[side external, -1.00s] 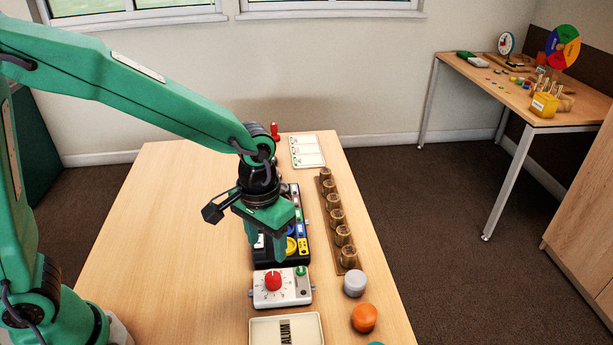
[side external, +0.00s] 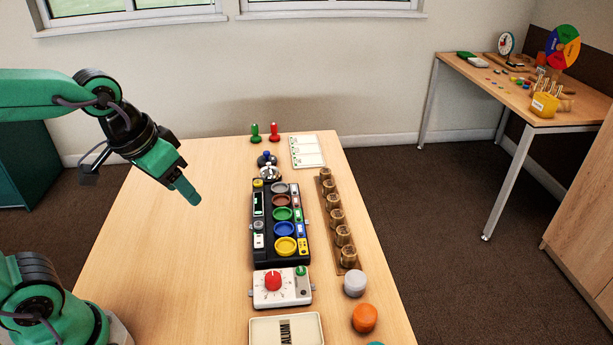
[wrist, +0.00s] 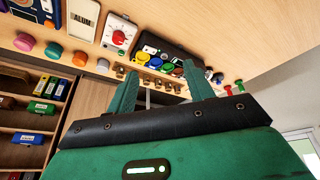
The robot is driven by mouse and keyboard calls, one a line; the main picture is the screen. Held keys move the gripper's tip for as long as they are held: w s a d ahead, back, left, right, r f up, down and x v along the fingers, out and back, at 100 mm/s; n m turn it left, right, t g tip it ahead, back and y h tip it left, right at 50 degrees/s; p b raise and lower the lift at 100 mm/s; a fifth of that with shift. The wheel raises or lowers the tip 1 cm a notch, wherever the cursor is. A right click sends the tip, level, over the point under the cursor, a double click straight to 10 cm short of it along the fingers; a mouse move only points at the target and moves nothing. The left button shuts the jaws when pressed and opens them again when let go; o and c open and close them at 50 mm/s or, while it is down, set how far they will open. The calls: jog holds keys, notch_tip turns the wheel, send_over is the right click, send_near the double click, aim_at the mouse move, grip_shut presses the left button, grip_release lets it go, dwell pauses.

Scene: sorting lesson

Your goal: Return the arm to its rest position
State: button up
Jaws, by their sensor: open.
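My gripper (side external: 188,192) is in the air over the left part of the table (side external: 190,270), apart from everything on it. In the wrist view my gripper (wrist: 162,92) shows two green fingers spread apart with nothing between them. The table objects appear beyond the fingers there, tilted in the picture. In the side view my arm is drawn back to the left, and the upper arm runs out of the picture.
A black sorting tray (side external: 262,255) with coloured round dishes stands mid-table. A white box with a red knob (side external: 273,281), a row of wooden cups (side external: 337,218), a grey knob (side external: 355,283) and an orange knob (side external: 364,318) are near it. The table's left half is clear.

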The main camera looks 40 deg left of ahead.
jog(key=shift+t, duration=0.7)
jog(key=shift+s+a+r, duration=0.2)
jog(key=shift+s+a, duration=0.25)
jog(key=shift+s, duration=0.15)
jog(key=shift+s+a+r, duration=0.25)
jog(key=shift+s+a, duration=0.2)
jog(key=shift+s, duration=0.2)
jog(key=shift+s+a+r, duration=0.2)
jog(key=shift+s+a, duration=0.25)
jog(key=shift+s, duration=0.15)
